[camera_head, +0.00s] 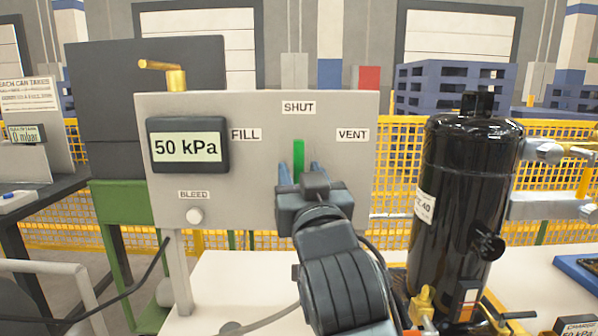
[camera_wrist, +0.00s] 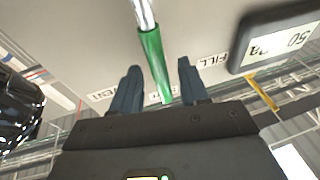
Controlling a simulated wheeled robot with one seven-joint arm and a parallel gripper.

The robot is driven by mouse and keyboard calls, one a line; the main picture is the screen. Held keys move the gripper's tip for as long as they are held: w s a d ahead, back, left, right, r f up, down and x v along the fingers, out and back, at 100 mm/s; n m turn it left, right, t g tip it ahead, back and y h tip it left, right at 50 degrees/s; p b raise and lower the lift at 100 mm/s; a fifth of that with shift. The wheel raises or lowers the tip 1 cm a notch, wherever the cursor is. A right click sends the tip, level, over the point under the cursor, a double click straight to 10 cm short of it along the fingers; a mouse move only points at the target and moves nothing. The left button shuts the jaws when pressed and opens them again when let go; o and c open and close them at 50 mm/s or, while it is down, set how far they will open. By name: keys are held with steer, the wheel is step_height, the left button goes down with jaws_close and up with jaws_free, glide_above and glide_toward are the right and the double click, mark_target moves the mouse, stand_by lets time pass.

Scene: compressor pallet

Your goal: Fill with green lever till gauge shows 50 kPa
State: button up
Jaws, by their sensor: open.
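The green lever (camera_head: 299,160) stands upright on the grey panel (camera_head: 258,120), pointing at the SHUT label (camera_head: 298,107). The FILL label (camera_head: 246,135) is to its left and the VENT label (camera_head: 352,135) to its right. The gauge (camera_head: 187,146) reads 50 kPa. My gripper (camera_head: 299,168) is open, one finger on each side of the lever, with gaps showing. In the wrist view, which is turned over, the green lever (camera_wrist: 155,62) passes between the fingertips of my gripper (camera_wrist: 159,68). The lever's base is hidden behind my gripper in the head view.
A white BLEED button (camera_head: 194,216) is low on the panel, and a brass pipe (camera_head: 172,73) rises from its top. A black compressor tank (camera_head: 462,200) stands close on the right. A yellow fence (camera_head: 395,150) runs behind.

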steer(key=a+v, duration=0.1)
steer(key=v, duration=0.5)
steer(key=shift+d, duration=0.5)
steer(key=s+d+f+n+g+p, duration=0.1)
steer(key=s+d+f+p, duration=0.1)
steer(key=s+d+f, duration=0.6)
steer(key=s+d+f+g+p, duration=0.15)
steer(key=s+d+f, duration=0.35)
steer(key=s+f, duration=0.55)
steer(key=s+d+m+g+h+p, duration=0.1)
steer(key=s+d, duration=0.2)
steer(key=s, duration=0.9)
steer(key=s+d+m+g+h+p, duration=0.1)
steer(key=s+d+g+h, duration=0.1)
steer(key=s, duration=1.1)
steer(key=shift+d+r+m+p, duration=0.4)
steer(key=shift+d+r, duration=0.05)
